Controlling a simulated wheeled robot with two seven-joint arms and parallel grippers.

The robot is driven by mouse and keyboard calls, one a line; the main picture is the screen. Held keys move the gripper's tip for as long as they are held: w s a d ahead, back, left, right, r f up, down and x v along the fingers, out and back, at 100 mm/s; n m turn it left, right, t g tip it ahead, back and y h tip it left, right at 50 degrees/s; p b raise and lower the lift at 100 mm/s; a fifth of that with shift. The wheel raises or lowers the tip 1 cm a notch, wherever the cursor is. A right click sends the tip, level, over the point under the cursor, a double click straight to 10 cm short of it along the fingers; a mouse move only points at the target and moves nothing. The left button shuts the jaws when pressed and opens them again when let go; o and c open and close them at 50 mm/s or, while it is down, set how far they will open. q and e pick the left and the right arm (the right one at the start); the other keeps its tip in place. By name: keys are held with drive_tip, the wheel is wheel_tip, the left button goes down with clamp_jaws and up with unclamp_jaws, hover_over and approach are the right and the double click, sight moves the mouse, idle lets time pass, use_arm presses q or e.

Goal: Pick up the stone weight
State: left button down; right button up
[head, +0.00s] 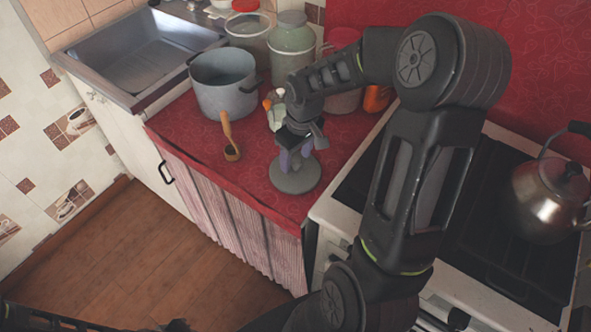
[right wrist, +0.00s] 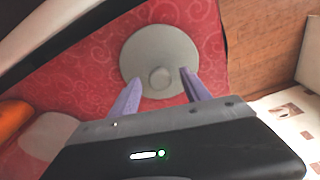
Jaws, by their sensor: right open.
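The stone weight (head: 297,182) is a flat grey disc lying on the red patterned oilcloth near the counter's front edge. In the right wrist view the stone weight (right wrist: 160,47) shows a small round knob at its middle. My right gripper (head: 294,164) is pointed down over it, with open purple fingers. In the right wrist view the fingers of my right gripper (right wrist: 162,82) are either side of the knob, with gaps between; whether they touch the disc I cannot tell. My left gripper is not clearly in view; only dark parts show at the bottom left.
A wooden spoon (head: 230,140) lies left of the weight. A grey pot (head: 222,88), a green canister (head: 291,45) and jars stand behind. A stove with a kettle (head: 548,200) is at right, a sink (head: 140,60) at back left. An orange thing (right wrist: 12,120) is near the gripper.

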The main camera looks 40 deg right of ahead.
drive_tip(key=shift+c, duration=0.4)
clamp_jaws()
idle(0.9)
